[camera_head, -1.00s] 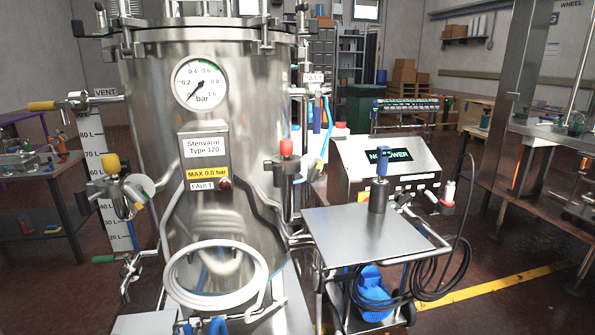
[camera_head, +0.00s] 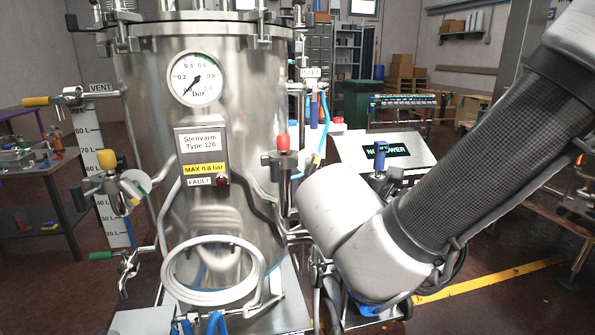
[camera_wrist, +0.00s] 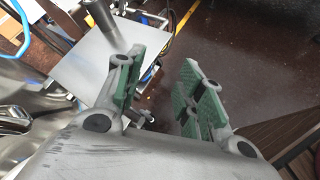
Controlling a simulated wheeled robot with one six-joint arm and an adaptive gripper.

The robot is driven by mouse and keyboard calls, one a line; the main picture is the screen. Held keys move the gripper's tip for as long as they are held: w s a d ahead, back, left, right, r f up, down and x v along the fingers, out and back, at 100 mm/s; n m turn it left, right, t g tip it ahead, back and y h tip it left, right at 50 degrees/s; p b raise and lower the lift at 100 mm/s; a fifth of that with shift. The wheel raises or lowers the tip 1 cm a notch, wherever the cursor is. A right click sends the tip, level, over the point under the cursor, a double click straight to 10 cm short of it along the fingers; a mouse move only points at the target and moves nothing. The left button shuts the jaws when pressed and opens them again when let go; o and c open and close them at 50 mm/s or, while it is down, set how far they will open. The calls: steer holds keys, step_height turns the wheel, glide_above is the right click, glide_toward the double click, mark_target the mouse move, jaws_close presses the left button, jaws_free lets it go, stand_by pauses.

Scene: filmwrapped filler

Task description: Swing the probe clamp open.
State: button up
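My gripper (camera_wrist: 162,65) is open in the wrist view, with its two green-padded fingers apart and dark floor showing between them. I see nothing held. I cannot tell for certain which part is the probe clamp. Metal fittings (camera_wrist: 150,17) at the cart's edge lie beyond the fingers, small and unclear. In the head view my forearm crosses the right side and hides the bracket with a red-and-white piece at the cart's right edge. A blue-topped post (camera_head: 380,157) shows above my arm; my gripper is hidden there.
The steel tank (camera_head: 220,120) with its pressure gauge (camera_head: 196,78) stands left of my arm. The cart's flat top (camera_wrist: 95,65) lies left of my fingers in the wrist view. A console (camera_head: 393,150) reading "NO POWER" stands behind. A blue hose (camera_wrist: 50,32) is near the cart.

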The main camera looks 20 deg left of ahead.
steer(key=s+a+r+n+t+y, duration=0.1)
steer(key=s+a+n+t+y, duration=0.2)
steer(key=a, duration=0.4)
steer(key=s+a+r+n+t+y, duration=0.1)
steer(key=a+n+y, duration=0.1)
steer(key=a+n, duration=0.4)
steer(key=n+t+y, duration=0.2)
steer(key=n+y, duration=0.2)
steer(key=y, duration=0.2)
glide_toward(275, 173)
steer(key=x, duration=1.1)
jaws_close()
